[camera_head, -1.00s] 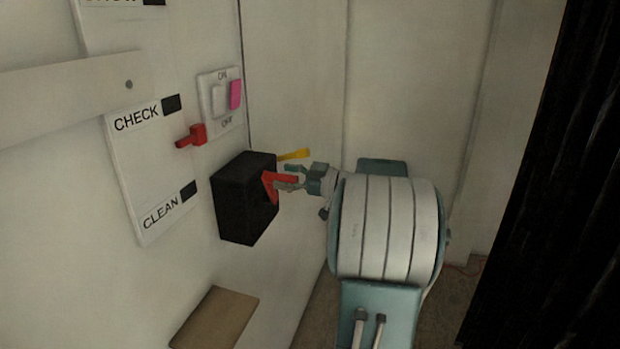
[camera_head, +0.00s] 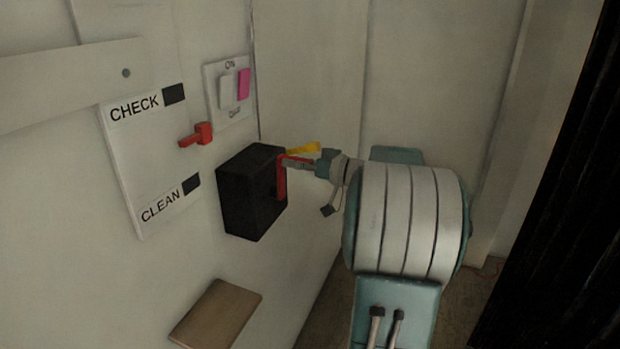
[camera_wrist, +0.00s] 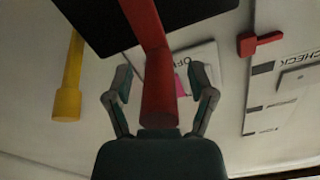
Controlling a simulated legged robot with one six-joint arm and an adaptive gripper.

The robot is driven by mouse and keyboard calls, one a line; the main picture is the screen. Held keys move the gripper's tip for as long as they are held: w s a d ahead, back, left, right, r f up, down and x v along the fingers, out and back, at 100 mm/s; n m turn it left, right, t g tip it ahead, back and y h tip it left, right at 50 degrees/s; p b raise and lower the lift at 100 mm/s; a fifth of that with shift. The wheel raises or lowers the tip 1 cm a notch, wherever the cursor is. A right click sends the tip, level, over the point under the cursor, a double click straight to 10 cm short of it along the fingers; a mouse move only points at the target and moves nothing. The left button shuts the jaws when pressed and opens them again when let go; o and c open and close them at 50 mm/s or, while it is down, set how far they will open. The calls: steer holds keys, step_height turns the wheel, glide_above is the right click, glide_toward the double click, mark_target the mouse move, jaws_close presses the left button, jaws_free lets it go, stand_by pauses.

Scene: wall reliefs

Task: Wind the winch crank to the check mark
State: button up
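The winch is a black box (camera_head: 250,195) on the wall, with a red crank (camera_head: 281,182) on its right face. The crank's arm stands roughly upright, with its handle at the top. My gripper (camera_head: 300,163) is at the handle. In the wrist view the red handle (camera_wrist: 158,85) lies between my two fingers (camera_wrist: 160,82), with gaps visible on both sides. A yellow bar (camera_head: 303,149) sticks out just above the handle; it also shows in the wrist view (camera_wrist: 68,90). A wall panel reads CHECK (camera_head: 134,107) and CLEAN (camera_head: 161,205), each beside a black square.
A red lever (camera_head: 198,135) sticks out left of the winch. A switch plate (camera_head: 230,90) with white and pink rockers is above it. A brown block (camera_head: 216,313) juts from the wall below. A dark curtain (camera_head: 560,190) hangs at the right.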

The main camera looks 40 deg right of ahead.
steer(key=shift+w+d+f+m, duration=0.15)
steer(key=shift+d+m, duration=0.3)
steer(key=shift+m, duration=0.05)
steer(key=w+d+f+m, duration=0.2)
steer(key=d+f+m, duration=0.4)
steer(key=m, duration=0.8)
steer(key=shift+w+d+f, duration=0.15)
steer(key=shift+d+f, duration=0.25)
steer(key=shift+f, duration=0.45)
steer(key=v, duration=1.2)
steer(key=shift+s, duration=0.2)
steer(key=shift+c, duration=0.3)
